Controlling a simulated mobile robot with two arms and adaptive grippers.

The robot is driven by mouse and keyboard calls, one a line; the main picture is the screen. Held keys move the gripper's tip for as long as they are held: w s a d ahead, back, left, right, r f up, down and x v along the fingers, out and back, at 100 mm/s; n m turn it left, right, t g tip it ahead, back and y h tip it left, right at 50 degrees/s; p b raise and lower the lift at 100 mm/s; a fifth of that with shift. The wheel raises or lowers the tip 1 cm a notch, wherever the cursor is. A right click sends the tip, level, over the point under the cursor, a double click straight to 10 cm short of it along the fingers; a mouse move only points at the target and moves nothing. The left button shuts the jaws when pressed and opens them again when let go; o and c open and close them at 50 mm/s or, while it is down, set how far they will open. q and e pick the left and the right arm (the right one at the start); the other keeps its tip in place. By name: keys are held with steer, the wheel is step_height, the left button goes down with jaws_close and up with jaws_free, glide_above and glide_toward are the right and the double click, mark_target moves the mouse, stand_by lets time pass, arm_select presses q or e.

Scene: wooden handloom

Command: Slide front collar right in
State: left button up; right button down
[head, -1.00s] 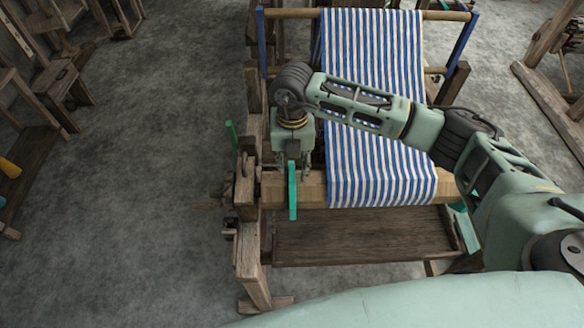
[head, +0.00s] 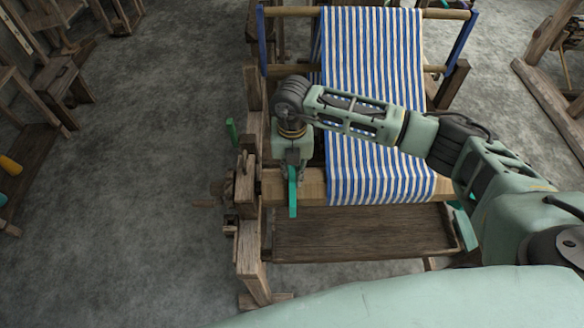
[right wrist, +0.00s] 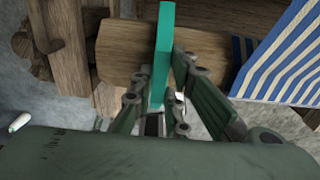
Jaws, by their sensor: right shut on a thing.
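A flat teal collar (head: 292,195) stands at the left part of the wooden front beam (head: 312,187). My right gripper (head: 292,168) comes down over the beam from above and is shut on the collar. In the right wrist view the collar (right wrist: 163,45) shows as a teal bar across the beam (right wrist: 118,52), between the two fingers of the right gripper (right wrist: 160,80). Its lower part is partly hidden by the fingers. My left gripper is not in view.
Blue and white striped cloth (head: 375,150) covers the beam to the right of the collar, with bare wood between. The loom's left post (head: 246,190) stands close on the left. A wooden board (head: 360,235) lies below. Other teal pieces show at the left (head: 231,131) and right (head: 464,225).

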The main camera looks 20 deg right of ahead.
mark_target(319, 177)
stand_by(0.3)
steer(key=d, duration=0.2)
steer(key=s+d, duration=0.1)
steer(key=d, duration=0.1)
steer(key=s+d+b, duration=0.1)
steer(key=d, duration=0.2)
steer(key=c, duration=1.7)
jaws_free()
steer(key=shift+d, duration=0.1)
